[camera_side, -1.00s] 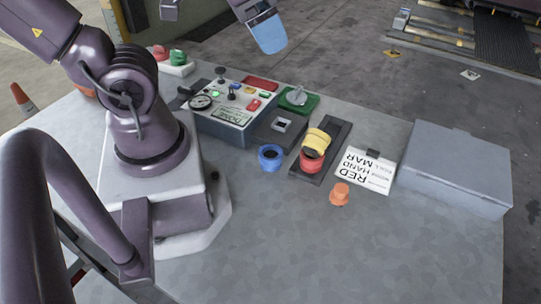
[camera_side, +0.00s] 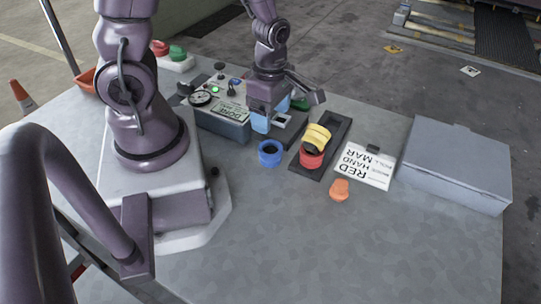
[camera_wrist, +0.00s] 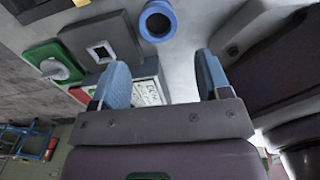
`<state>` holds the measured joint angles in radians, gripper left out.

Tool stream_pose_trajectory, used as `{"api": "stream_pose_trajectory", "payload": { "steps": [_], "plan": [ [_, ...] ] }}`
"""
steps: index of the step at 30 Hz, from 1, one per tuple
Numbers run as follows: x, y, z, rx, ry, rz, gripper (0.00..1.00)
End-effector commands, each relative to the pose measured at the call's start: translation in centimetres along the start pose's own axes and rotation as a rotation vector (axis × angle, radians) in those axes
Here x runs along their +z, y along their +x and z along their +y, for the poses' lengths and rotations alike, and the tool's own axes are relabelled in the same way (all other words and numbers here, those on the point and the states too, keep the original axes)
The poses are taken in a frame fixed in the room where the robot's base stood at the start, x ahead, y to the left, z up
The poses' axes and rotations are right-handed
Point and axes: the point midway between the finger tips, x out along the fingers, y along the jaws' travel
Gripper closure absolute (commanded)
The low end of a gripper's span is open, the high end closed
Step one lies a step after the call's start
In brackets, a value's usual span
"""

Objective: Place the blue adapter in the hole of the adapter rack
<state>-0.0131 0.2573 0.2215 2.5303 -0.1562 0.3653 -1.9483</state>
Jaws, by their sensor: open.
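The blue adapter (camera_side: 270,162) is a short hollow ring standing upright on the table, left of the adapter rack. It also shows at the top of the wrist view (camera_wrist: 158,38). The adapter rack (camera_side: 336,130) is a dark strip bearing a yellow adapter (camera_side: 318,133) and, nearer the side camera, a red adapter (camera_side: 311,161). Any free hole in it is hard to make out. My gripper (camera_side: 271,125) is open and empty, its blue fingers pointing down behind the blue adapter in the side view. In the wrist view, the adapter lies beyond the spread fingertips (camera_wrist: 163,73).
A control box (camera_side: 222,125) stands left of my gripper. A dark block with a square hole (camera_wrist: 89,51) and a green-based knob (camera_wrist: 38,54) are close by. An orange plug (camera_side: 340,190), a paper sign (camera_side: 365,167) and a grey case (camera_side: 455,165) lie right. The front table is clear.

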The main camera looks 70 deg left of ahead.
Motion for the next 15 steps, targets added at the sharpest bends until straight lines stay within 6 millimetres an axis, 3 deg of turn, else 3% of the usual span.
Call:
{"api": "stream_pose_trajectory", "payload": {
  "steps": [5, 15],
  "plan": [
    [0.0, 1.1, 0.0, -0.002, -0.047, 0.003, 0.3],
    [0.0, 6.3, 0.0, -0.002, -0.043, 0.002, 0.3]
  ]
}}
